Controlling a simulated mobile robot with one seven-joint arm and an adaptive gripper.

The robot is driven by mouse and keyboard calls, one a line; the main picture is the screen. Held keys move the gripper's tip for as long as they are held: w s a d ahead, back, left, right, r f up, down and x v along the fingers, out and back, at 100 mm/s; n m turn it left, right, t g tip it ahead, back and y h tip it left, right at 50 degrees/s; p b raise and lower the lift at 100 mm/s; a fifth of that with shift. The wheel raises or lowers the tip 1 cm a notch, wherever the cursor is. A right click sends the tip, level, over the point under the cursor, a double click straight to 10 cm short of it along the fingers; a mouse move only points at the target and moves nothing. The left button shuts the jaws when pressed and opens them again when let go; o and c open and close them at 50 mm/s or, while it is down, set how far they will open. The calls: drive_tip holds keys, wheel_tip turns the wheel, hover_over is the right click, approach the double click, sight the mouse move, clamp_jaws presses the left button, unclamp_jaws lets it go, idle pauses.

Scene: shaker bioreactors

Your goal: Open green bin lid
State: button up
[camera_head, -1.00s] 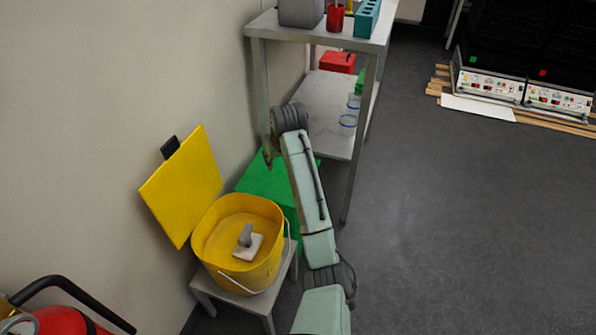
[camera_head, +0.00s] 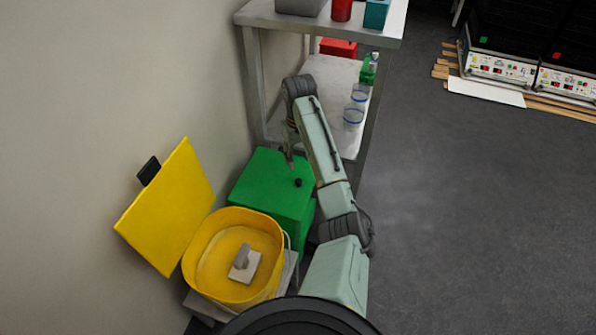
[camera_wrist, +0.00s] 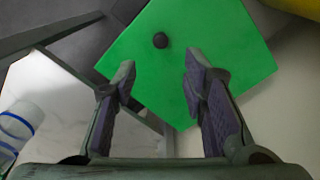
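The green bin (camera_head: 270,190) stands on the floor against the wall, with its flat green lid down. A small black knob (camera_head: 298,183) sits on the lid. In the wrist view the green lid (camera_wrist: 215,50) fills the upper middle, with the black knob (camera_wrist: 160,40) beyond my fingertips and between their lines. My gripper (camera_head: 289,158) points down above the lid in the head view. In the wrist view my gripper (camera_wrist: 159,70) has its two fingers wide apart with nothing between them, apart from the knob.
A yellow bin (camera_head: 205,262) with its yellow lid (camera_head: 170,210) raised stands on a small stool left of the green bin. A metal shelf table (camera_head: 350,40) stands behind, holding containers on both levels.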

sight(299, 180)
wheel_tip(299, 180, down, 10)
drive_tip(key=shift+s+r+p, duration=0.1)
drive_tip(key=shift+p, duration=0.2)
drive_tip(key=shift+c, duration=0.5)
clamp_jaws()
idle(0.4)
